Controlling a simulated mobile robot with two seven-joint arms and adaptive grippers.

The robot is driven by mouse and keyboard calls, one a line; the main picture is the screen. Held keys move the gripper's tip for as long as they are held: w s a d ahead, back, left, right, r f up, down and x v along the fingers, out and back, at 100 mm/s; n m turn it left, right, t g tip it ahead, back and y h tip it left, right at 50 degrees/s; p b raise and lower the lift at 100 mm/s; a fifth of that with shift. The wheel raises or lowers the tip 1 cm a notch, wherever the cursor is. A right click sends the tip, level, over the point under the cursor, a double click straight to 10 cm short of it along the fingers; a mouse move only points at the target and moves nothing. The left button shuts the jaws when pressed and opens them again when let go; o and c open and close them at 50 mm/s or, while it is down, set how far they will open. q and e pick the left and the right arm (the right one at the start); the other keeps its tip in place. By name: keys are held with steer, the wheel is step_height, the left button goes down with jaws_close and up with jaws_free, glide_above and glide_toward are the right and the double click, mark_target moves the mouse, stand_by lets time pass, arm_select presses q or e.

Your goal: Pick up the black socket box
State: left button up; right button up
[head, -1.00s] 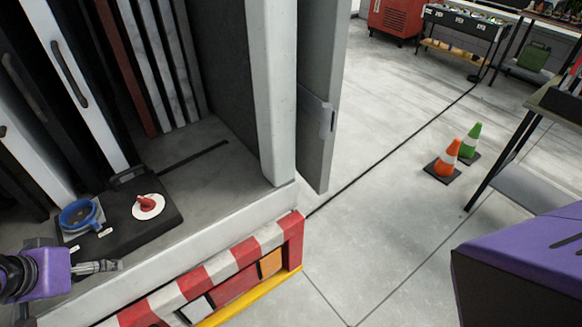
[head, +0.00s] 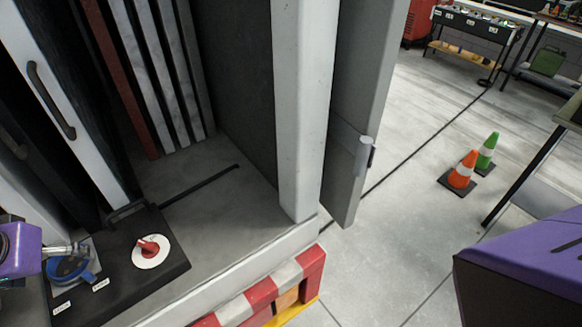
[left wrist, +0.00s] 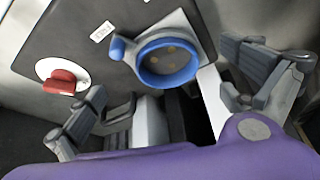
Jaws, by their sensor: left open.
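The black socket box (head: 117,263) lies flat on the grey floor of the truck's compartment at lower left. It has a blue round socket (head: 75,268), a red knob on a white disc (head: 151,251) and a handle at its far edge. It also shows in the left wrist view (left wrist: 122,35), with the blue socket (left wrist: 168,58) between the spread fingers. My left gripper (head: 72,249) comes in from the left and overlaps the socket side of the box. It is open and empty in the left wrist view (left wrist: 172,98). Contact cannot be told. My right gripper is not in view.
Upright panels (head: 160,75) stand behind the box. A white post (head: 305,110) and open grey door (head: 360,110) bound the compartment on the right. A red-and-white striped edge (head: 270,290) runs below. Bare compartment floor (head: 225,210) lies right of the box. Two cones (head: 463,170) stand outside.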

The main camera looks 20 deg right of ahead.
mark_target(76, 263)
arm_select(q)
steer(key=x, duration=0.4)
steer(key=shift+w+a+r, duration=0.1)
steer(key=shift+r, duration=0.1)
